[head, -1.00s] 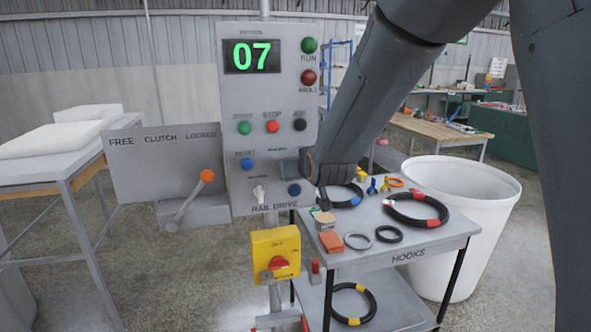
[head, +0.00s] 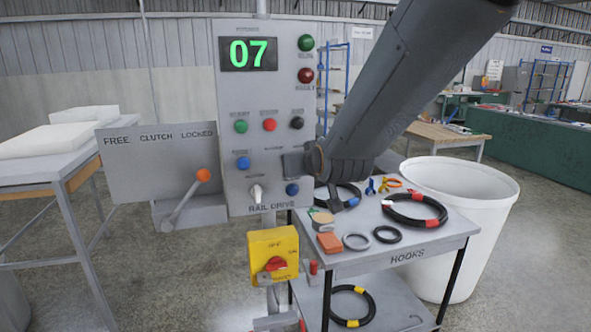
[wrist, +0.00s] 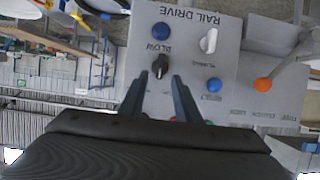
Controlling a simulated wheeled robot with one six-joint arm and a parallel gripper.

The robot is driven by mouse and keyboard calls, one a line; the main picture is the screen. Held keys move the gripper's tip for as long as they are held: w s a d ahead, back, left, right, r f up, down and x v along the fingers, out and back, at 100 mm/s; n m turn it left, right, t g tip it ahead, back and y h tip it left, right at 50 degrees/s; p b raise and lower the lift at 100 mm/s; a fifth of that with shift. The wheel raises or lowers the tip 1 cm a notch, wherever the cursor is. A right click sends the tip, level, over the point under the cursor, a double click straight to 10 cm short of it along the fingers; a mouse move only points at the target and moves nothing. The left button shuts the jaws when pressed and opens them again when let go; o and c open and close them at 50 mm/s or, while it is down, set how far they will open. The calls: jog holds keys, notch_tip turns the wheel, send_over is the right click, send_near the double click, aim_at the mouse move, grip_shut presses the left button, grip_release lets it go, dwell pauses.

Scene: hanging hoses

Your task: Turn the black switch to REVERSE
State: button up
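The black switch (wrist: 158,68) is a small dark knob on the grey control panel (wrist: 186,60), seen upside down in the wrist view. Its handle lies roughly along the fingers. My gripper (wrist: 160,76) is open, with one fingertip on each side of the knob; contact cannot be told. In the head view my gripper (head: 298,165) is at the panel's right edge and hides the black switch. The word REVERSE is not readable in either view.
A white knob (wrist: 208,40) and blue buttons (wrist: 161,31) (wrist: 214,85) sit close to the black switch. A clutch lever with orange ball (head: 203,175) is left of the panel. A yellow switch box (head: 273,254) hangs below. A hooks cart (head: 345,262) stands at right.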

jog(key=shift+v, duration=0.75)
jog(key=w+a+f+t+y+p, duration=0.1)
jog(key=w+f+t+p, duration=0.2)
jog(key=w+p, duration=0.3)
jog(key=shift+a+f+t, duration=0.35)
jog(key=shift+a+t, duration=0.05)
jog(key=shift+t, duration=0.3)
grip_shut()
